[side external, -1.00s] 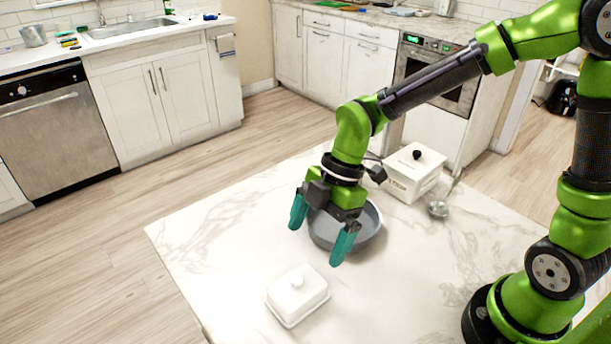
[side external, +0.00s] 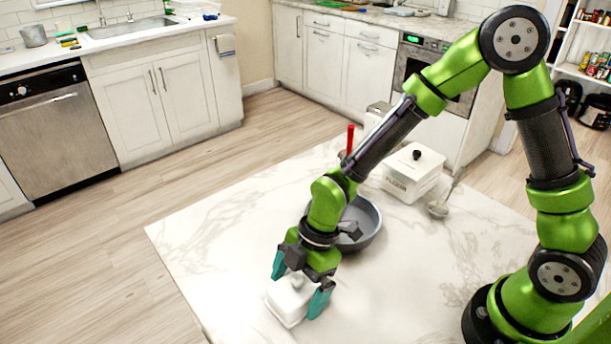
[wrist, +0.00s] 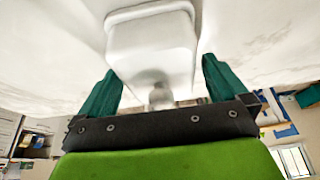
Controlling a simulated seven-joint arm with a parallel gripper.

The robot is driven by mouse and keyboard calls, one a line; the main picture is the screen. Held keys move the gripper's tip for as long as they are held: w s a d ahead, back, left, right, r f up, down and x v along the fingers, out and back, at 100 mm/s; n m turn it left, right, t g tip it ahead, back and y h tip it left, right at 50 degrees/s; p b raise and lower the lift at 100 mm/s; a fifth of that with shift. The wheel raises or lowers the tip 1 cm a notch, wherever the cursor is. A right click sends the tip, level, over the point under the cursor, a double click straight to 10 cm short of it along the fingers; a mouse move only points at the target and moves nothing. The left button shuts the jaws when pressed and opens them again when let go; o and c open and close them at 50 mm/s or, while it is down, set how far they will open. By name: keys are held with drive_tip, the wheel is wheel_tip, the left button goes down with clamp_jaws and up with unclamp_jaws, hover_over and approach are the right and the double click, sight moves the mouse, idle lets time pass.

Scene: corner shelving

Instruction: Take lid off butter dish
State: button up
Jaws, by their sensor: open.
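The white butter dish (side external: 286,306) sits on the marble table near its front edge, with its lid (side external: 293,286) on. In the wrist view the lid (wrist: 152,50) is between and beyond my fingers, and its round knob (wrist: 160,96) is blurred close to the gripper's palm. My gripper (side external: 298,297) is open, with one teal finger on each side of the lid. In the wrist view my gripper (wrist: 160,85) shows a gap on both sides of the knob. I cannot tell whether a finger touches the lid.
A white box with a black knob (side external: 412,174) and a metal ladle (side external: 439,208) are further back right. The marble table (side external: 215,240) is clear to the left.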

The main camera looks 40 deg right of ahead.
sight(294, 280)
drive_tip(key=c, duration=1)
wheel_tip(294, 280, up, 9)
drive_tip(key=shift+a, duration=0.1)
drive_tip(key=shift+w+a, duration=0.1)
drive_tip(key=shift+a, duration=0.15)
drive_tip(key=w, duration=1.5)
drive_tip(key=f, duration=1)
drive_tip(key=shift+w+a, duration=0.2)
drive_tip(key=shift+a, duration=0.1)
